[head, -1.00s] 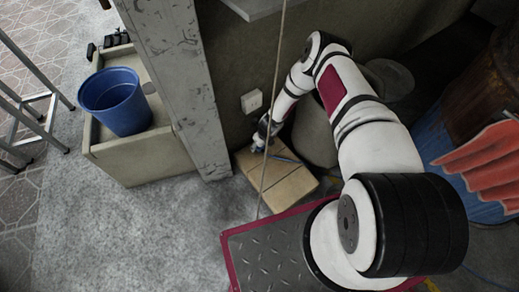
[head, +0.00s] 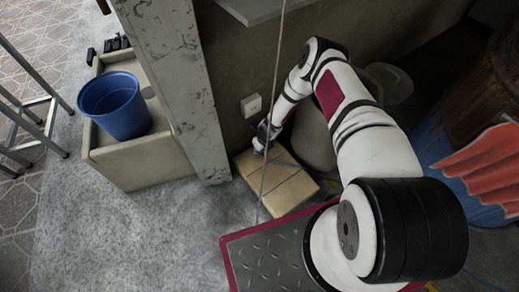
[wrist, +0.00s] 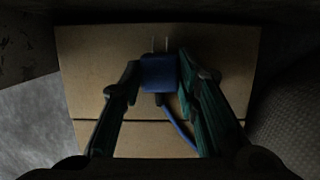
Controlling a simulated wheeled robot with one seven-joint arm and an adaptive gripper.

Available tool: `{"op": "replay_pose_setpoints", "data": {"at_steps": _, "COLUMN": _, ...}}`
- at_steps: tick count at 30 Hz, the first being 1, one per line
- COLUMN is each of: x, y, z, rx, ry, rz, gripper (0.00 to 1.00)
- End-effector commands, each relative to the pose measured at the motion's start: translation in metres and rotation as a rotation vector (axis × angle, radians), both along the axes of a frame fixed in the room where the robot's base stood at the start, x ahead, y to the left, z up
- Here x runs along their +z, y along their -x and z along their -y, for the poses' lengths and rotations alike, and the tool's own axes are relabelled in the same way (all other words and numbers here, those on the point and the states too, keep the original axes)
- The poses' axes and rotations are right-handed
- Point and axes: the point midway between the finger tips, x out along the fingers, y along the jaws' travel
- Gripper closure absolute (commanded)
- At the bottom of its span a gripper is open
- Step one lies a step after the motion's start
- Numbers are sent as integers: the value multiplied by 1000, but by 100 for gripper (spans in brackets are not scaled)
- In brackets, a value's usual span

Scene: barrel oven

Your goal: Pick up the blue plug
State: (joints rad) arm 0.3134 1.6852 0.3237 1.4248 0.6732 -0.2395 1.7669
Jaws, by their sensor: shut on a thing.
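The blue plug (wrist: 159,73) is between the two fingers of my gripper (wrist: 158,80) in the wrist view, with its two metal prongs pointing up in the picture. Its blue cord runs down to the right from it. My gripper is shut on the plug, with a fingertip against each side. In the head view my gripper (head: 262,146) is small and dark, over the back left part of a cardboard box (head: 277,187). The plug itself is too small to make out there. The box lies below the plug in the wrist view (wrist: 88,70); I cannot tell the gap.
A white wall socket (head: 251,105) is on the wall behind the box. A concrete pillar (head: 178,80) stands left of it. A blue bucket (head: 115,108) stands on a low ledge further left. A thin rope (head: 272,110) hangs in front of my gripper. Open floor lies front left.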

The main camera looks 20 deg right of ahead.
Motion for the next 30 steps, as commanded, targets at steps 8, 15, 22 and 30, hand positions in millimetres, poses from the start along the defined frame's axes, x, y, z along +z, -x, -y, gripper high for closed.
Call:
{"op": "replay_pose_setpoints", "data": {"at_steps": 8, "x": 35, "y": -1, "z": 0, "rx": 0, "ry": 0, "rz": 1, "gripper": 100}}
{"op": "replay_pose_setpoints", "data": {"at_steps": 15, "x": 39, "y": 59, "z": 8, "rx": -7, "ry": -6, "rz": -5, "gripper": 100}}
{"op": "replay_pose_setpoints", "data": {"at_steps": 22, "x": 44, "y": 117, "z": 16, "rx": -4, "ry": -3, "rz": -3, "gripper": 100}}
{"op": "replay_pose_setpoints", "data": {"at_steps": 30, "x": 46, "y": 152, "z": 21, "rx": 0, "ry": -2, "rz": -1, "gripper": 100}}
